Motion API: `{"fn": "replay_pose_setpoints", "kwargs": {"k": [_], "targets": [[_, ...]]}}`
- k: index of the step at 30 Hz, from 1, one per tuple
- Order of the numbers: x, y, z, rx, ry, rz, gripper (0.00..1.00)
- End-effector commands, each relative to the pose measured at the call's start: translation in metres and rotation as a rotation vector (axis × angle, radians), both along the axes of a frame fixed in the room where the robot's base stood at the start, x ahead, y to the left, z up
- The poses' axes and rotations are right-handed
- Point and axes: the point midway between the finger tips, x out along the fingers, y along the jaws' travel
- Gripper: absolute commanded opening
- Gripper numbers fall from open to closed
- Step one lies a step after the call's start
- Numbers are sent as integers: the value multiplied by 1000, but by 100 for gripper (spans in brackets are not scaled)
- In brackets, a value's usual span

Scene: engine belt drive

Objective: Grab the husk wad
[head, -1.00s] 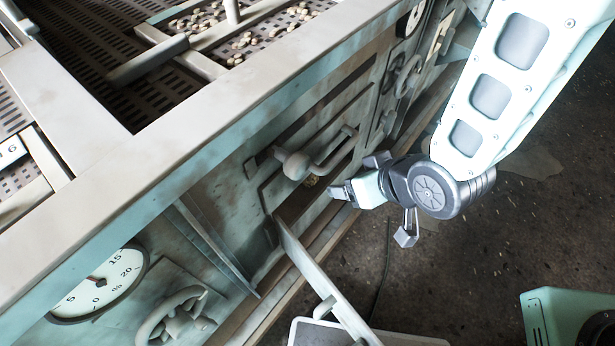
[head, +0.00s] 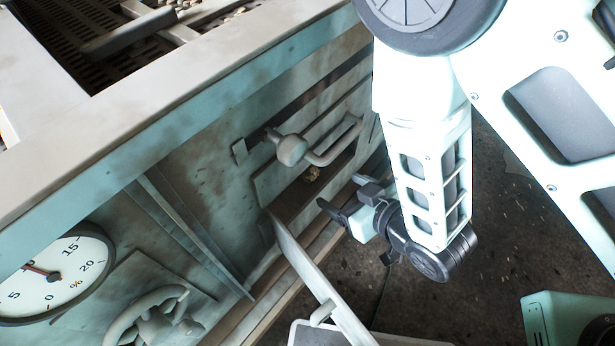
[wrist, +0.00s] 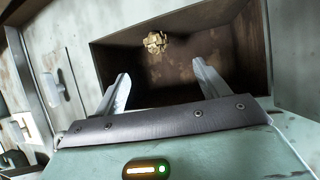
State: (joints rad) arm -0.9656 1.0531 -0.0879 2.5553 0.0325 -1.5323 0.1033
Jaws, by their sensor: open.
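The husk wad (wrist: 155,43) is a small tan, crumpled lump inside a dark, rusty opening in the machine's side. It also shows small in the head view (head: 312,174), below the lever handle. My gripper (wrist: 160,88) is open and empty, its two fingers apart and pointing into the opening. The wad lies beyond the fingertips, between their lines and a little toward the left finger, and is not touched. In the head view my gripper (head: 343,198) is just right of and below the opening.
A handle with a round knob (head: 292,150) sits just above the opening. An open flap (head: 318,280) hangs out below it. A dial gauge (head: 55,275) and a handwheel (head: 150,315) are at lower left. Dark floor lies to the right.

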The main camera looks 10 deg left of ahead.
Motion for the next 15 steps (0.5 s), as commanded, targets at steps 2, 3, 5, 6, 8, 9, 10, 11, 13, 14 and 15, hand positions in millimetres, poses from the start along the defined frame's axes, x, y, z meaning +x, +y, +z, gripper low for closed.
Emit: {"fn": "replay_pose_setpoints", "kwargs": {"k": [2, 3, 5, 6, 8, 9, 10, 11, 13, 14, 15], "targets": [[4, 5, -9, 4, -3, 1, 74], [6, 7, -10, 3, -2, 1, 74], [9, 10, -12, 3, -2, 1, 74], [10, 12, -14, 3, -2, 1, 74], [13, 15, -15, 3, -3, 0, 74], [14, 16, -17, 3, -3, 0, 74], [15, 18, -18, 3, -3, 0, 74], [16, 19, -19, 3, -3, 0, 74], [19, 22, -21, 3, -3, 0, 74], [20, 23, -22, 2, -2, 0, 74], [21, 24, -22, 3, -2, 1, 74]]}}
